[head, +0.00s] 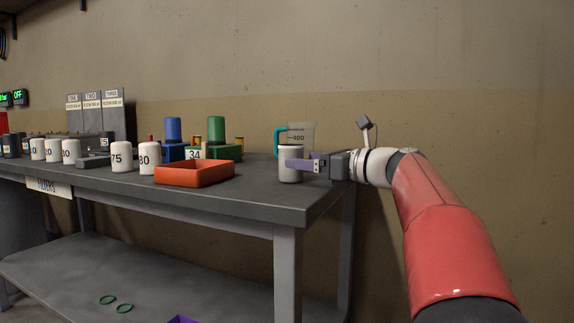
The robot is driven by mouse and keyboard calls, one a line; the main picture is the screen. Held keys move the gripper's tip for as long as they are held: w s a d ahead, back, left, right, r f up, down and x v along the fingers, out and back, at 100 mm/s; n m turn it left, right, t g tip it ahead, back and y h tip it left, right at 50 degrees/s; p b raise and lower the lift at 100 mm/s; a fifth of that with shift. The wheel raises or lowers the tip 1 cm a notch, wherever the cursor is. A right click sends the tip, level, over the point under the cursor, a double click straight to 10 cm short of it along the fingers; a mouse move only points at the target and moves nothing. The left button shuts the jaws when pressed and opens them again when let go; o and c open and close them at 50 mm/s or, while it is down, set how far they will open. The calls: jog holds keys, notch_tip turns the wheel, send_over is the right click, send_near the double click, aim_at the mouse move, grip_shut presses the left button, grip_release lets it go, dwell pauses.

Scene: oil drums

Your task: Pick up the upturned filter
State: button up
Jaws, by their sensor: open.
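A whitish cylinder (290,178) with a dark rim on top, which looks like the upturned filter, stands upright near the right end of the grey workbench (255,190). My gripper (292,164) reaches in from the right at the cylinder's height. The jaws are open. The far finger is hidden, and I cannot tell whether a finger touches the cylinder.
A measuring jug (303,135) with a cyan handle stands close behind the cylinder. An orange tray (194,174), numbered white filters (122,157), and blue (173,130) and green (216,130) cylinders stand to the left. The bench's front right corner is clear.

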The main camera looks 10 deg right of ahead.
jog(key=x, duration=0.5)
jog(key=shift+w+f, duration=0.1)
jog(key=c, duration=1.4)
jog(key=shift+o, duration=0.2)
